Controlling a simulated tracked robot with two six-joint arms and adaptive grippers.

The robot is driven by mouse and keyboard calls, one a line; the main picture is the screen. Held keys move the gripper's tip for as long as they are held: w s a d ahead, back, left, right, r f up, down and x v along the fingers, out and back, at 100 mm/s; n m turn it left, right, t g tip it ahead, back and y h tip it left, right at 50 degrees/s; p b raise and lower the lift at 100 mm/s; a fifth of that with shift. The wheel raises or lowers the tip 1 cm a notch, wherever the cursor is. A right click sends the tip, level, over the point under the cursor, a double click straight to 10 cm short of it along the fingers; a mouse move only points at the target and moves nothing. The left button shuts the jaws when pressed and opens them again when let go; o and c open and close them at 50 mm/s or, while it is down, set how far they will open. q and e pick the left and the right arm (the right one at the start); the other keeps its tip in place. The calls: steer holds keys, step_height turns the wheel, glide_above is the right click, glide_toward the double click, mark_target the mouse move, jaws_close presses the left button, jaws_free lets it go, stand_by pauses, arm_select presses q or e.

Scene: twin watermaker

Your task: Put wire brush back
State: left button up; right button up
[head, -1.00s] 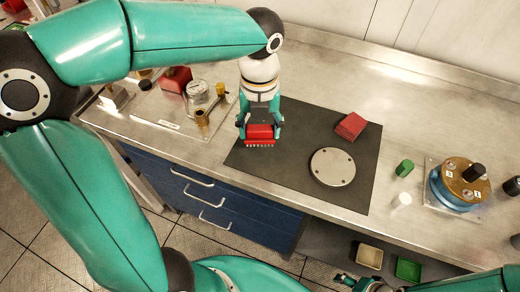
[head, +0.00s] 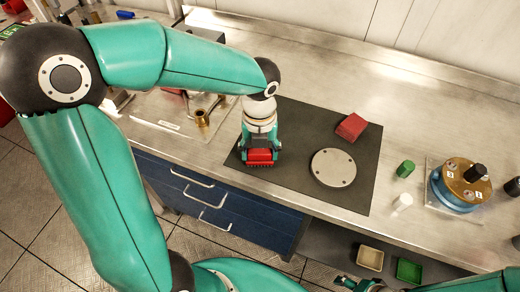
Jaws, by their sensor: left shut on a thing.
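The wire brush (head: 261,157) has a red block body and shows in the head view at the front left part of the dark mat. My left gripper (head: 261,150) points down and is shut on it. The bristle side faces down and is mostly hidden, and I cannot tell whether it touches the mat. My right gripper (head: 358,284) shows only partly at the bottom edge, and its fingers are not clear.
The dark mat (head: 300,125) also holds a round grey plate (head: 333,167) and a red block (head: 351,126). To the right are a green cap (head: 405,170), a white cap (head: 402,202) and a blue-and-brass unit (head: 462,184). Open bins sit below the bench.

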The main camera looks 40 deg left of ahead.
mark_target(260, 151)
arm_select(q)
steer(key=o, duration=1.1)
steer(key=shift+f, duration=0.1)
step_height(260, 151, up, 12)
steer(key=shift+r+p, duration=0.15)
steer(key=shift+p, duration=0.25)
